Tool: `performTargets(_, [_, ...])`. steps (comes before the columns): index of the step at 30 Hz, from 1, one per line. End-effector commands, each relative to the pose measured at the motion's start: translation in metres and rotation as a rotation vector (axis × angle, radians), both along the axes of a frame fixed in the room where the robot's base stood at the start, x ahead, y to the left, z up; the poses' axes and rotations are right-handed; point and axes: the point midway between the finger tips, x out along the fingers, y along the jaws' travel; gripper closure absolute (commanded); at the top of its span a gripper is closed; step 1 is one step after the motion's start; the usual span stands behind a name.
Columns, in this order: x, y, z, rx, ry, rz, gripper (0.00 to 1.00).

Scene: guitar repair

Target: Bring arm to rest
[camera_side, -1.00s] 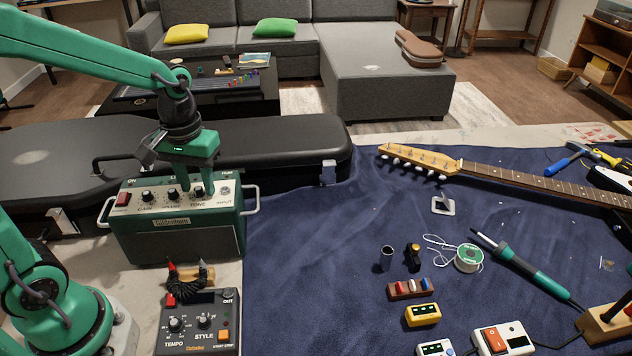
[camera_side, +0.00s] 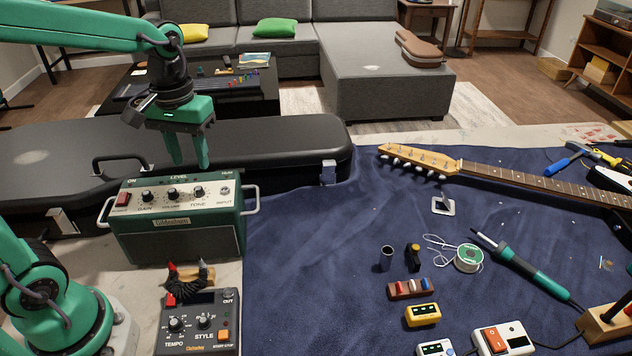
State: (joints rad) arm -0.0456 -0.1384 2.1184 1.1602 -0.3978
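My gripper (camera_side: 189,165) hangs in the air above the green amplifier (camera_side: 180,245), pointing down. Its two green fingers are apart with a gap between them, and nothing shows in the gap. The fingertips appear a little above or behind the amplifier's top panel, clear of the knobs. The amplifier stands upright on the bench, with a red switch, several knobs and a handle at each side.
A black guitar case (camera_side: 270,145) lies behind the amplifier. To the right, a blue cloth (camera_side: 310,250) carries a guitar neck (camera_side: 530,182), soldering iron (camera_side: 525,265) and small parts.

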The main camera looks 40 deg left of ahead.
Motion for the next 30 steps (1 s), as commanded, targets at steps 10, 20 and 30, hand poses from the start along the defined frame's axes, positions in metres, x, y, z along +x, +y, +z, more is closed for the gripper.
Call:
performTargets(10, [0.0,0.0,0.013,0.0,0.001,0.0,0.61])
performTargets(20, [-0.002,0.0,0.014,0.0,-0.012,-0.01,0.61])
performTargets(30, [-0.026,-0.005,0.025,0.013,-0.144,-0.126,0.61])
